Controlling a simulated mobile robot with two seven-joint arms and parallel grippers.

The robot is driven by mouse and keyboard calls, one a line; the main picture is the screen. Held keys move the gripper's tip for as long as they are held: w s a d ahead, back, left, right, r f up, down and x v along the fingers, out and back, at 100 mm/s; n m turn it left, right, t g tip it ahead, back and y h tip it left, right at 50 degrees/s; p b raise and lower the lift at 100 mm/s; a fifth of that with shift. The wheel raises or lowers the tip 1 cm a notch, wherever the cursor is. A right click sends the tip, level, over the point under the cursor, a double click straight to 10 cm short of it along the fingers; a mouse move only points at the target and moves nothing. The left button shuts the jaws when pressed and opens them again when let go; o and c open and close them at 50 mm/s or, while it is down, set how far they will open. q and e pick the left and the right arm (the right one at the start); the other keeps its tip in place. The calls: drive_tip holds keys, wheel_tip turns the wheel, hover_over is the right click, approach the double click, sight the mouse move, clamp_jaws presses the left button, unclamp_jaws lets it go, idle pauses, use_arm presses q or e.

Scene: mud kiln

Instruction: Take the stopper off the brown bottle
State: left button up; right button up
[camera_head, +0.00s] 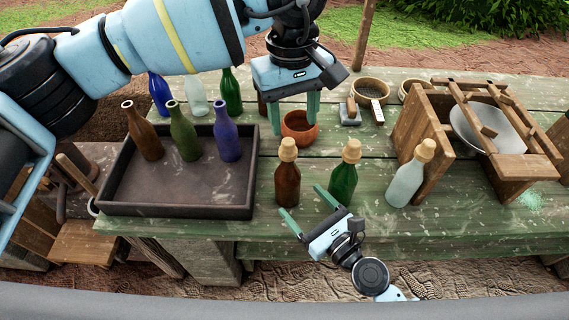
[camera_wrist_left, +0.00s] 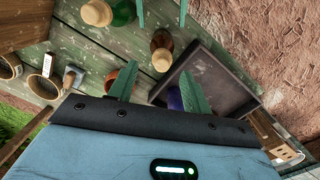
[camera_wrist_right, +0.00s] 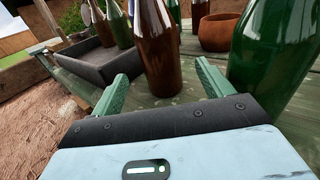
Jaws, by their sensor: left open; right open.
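The brown bottle (camera_head: 287,187) stands upright on the green table with a pale wooden stopper (camera_head: 288,150) in its neck. In the left wrist view the stopper (camera_wrist_left: 161,60) shows from above, between and beyond the fingertips of my left gripper (camera_wrist_left: 158,70). My left gripper (camera_head: 294,112) is open and empty, pointing down above and behind the bottle. My right gripper (camera_head: 300,200) is open and low in front of the bottle. In the right wrist view the bottle (camera_wrist_right: 157,48) shows between the open fingers (camera_wrist_right: 161,74); whether they touch it I cannot tell.
A stoppered green bottle (camera_head: 343,183) stands close right of it, and a stoppered clear bottle (camera_head: 405,182) farther right. A dark tray (camera_head: 180,210) with several unstoppered bottles lies left. A clay bowl (camera_head: 300,130) sits behind. A wooden frame (camera_head: 430,130) stands at the right.

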sight(284, 181)
use_arm(q)
drive_tip(key=shift+w+a+r+t+y, duration=0.3)
drive_tip(key=shift+w+a+r, duration=0.15)
drive_tip(key=shift+a+r, duration=0.05)
use_arm(e)
drive_tip(key=shift+w+a+r, duration=0.1)
drive_tip(key=shift+w+r, duration=0.05)
drive_tip(key=shift+w, duration=0.1)
use_arm(q)
drive_tip(key=shift+s, duration=0.1)
use_arm(e)
drive_tip(key=shift+w+a, duration=0.1)
drive_tip(key=shift+a, duration=0.05)
drive_tip(key=x, duration=0.7)
drive_tip(key=shift+w+a+r, duration=0.1)
drive_tip(key=shift+a, duration=0.05)
